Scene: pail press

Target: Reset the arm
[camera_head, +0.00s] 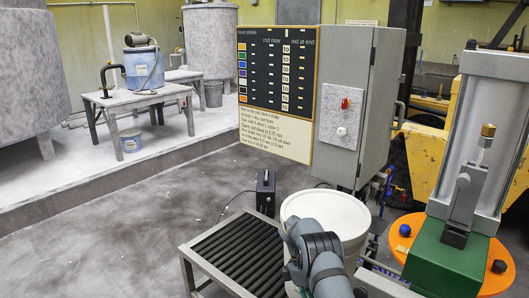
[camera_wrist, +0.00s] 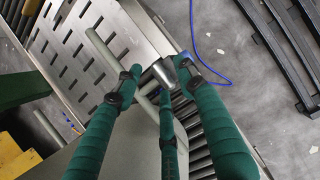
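My arm (camera_head: 322,262) reaches up from the bottom of the head view, in front of a white pail (camera_head: 335,212). My gripper (camera_wrist: 160,80) shows in the wrist view with its green-sleeved fingers spread apart, pointing down at the scene. A short grey metal piece (camera_wrist: 158,73) shows between the fingertips. I cannot tell whether any finger touches it, but the fingers do not look closed on it. The gripper's fingers are not clearly visible in the head view.
A black roller conveyor (camera_head: 240,256) stands left of the pail. A green and grey press (camera_head: 450,262) on an orange round base stands at right. A grey cabinet (camera_head: 358,100) with a sign board (camera_head: 275,90) rises behind. The floor at left is open.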

